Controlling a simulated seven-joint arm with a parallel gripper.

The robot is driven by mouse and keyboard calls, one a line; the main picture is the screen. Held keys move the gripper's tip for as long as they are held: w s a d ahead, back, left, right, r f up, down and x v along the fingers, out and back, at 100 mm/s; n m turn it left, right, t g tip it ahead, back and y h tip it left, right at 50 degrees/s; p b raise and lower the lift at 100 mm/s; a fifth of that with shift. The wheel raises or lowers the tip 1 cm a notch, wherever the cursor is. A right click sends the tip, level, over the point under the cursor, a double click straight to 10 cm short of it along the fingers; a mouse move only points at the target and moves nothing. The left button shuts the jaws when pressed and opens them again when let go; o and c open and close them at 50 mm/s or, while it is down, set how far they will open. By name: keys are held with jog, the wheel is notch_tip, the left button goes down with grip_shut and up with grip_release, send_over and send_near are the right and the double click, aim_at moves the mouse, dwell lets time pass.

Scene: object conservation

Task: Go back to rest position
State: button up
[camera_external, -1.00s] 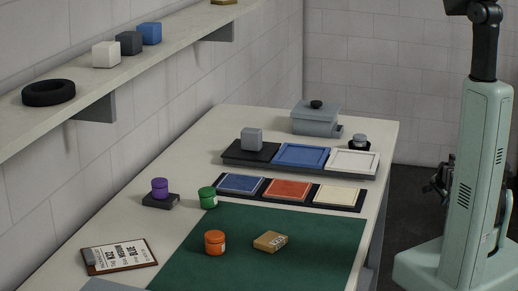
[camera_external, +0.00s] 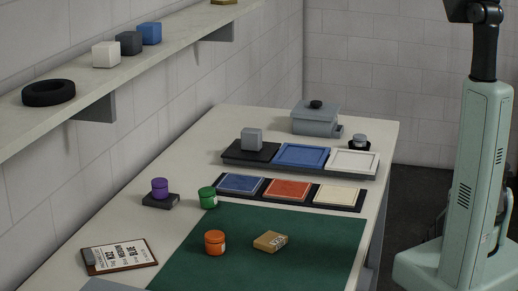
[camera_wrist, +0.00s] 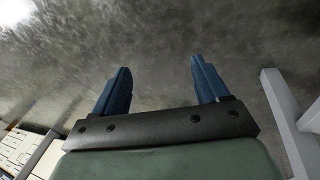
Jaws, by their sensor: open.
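My gripper (camera_wrist: 158,80) shows in the wrist view with its two blue fingers apart and nothing between them. It points at a bare grey floor (camera_wrist: 165,35). In the external view my gripper is not visible; my green column and upper arm stand at the right, beyond the table's right edge. The table (camera_external: 172,238) holds all its objects out of my gripper's reach in view.
A green mat (camera_external: 320,235) carries an orange jar (camera_external: 214,243) and a small cardboard box (camera_external: 270,242). Trays (camera_external: 287,189), a grey lidded pot (camera_external: 314,122) and a clipboard (camera_external: 120,255) also lie on the table. A wall shelf (camera_external: 180,58) runs along the left.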

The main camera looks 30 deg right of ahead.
jog(key=s+a+r+n+g+y, duration=0.1)
jog(key=s+a+r+n, duration=0.1)
jog(key=s+a, duration=0.5)
jog(key=s+a+r+n+g+y, duration=0.1)
jog(key=s+a+r+n+g, duration=0.1)
jog(key=s+a, duration=0.5)
jog(key=s+a+r+n+g+y, duration=0.1)
jog(key=s+a+r+n, duration=0.3)
jog(key=a, duration=1.3)
jog(key=s+n+g, duration=0.1)
jog(key=s, duration=0.2)
jog(key=shift+s+r+n, duration=0.15)
jog(key=shift+r+n, duration=0.1)
jog(key=shift+n, duration=0.05)
